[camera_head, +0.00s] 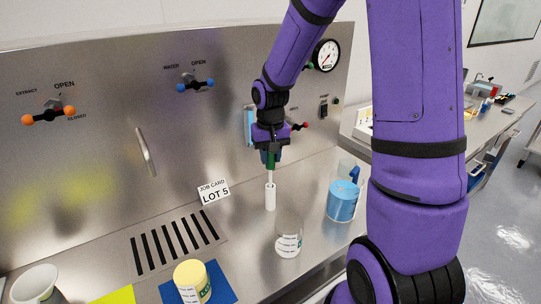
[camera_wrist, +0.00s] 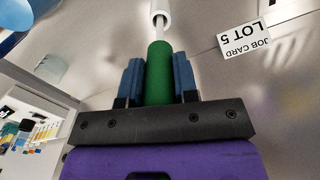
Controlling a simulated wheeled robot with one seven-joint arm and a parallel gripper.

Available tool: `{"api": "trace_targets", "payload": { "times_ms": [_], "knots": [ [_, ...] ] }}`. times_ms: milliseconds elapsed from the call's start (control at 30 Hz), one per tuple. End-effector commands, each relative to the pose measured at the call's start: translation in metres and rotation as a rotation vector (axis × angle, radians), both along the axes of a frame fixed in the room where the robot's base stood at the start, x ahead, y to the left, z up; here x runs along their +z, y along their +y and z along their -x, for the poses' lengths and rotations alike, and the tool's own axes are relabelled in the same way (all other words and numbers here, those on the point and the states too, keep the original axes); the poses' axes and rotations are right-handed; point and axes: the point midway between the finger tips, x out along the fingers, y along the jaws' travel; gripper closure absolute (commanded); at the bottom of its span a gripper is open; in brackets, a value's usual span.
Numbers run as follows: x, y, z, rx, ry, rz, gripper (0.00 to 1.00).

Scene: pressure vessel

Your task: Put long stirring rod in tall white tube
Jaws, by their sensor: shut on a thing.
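The long stirring rod has a green handle and a thin pale shaft. My gripper (camera_head: 270,155) is shut on the green handle of the stirring rod (camera_wrist: 159,75), which hangs upright below it. The tall white tube (camera_head: 270,198) stands upright on the steel counter directly under my gripper. The rod's shaft reaches down to the tube's mouth, and its lower end is hidden there. In the wrist view the shaft runs into the open mouth of the tube (camera_wrist: 161,17). How deep it goes cannot be seen. My gripper's blue fingers (camera_wrist: 159,82) press both sides of the handle.
A yellow-lidded jar (camera_head: 191,280) sits on a blue mat (camera_head: 222,288).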

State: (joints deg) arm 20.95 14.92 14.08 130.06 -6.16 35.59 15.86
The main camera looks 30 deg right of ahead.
Motion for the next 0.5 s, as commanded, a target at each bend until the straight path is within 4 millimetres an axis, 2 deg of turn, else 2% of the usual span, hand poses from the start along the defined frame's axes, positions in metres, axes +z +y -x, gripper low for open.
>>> {"api": "trace_targets", "payload": {
  "times_ms": [167,200,300,500],
  "knots": [
    [-0.0028,-0.0001,0.0001,0.0,0.001,0.0,0.96],
    [-0.003,-0.0002,0.0002,0.0,0.001,0.0,0.68],
    [-0.0028,-0.0002,0.0002,0.0,0.001,0.0,0.47],
    [-0.0027,-0.0002,0.0001,0.0,0.001,0.0,0.47]
  ]
}}
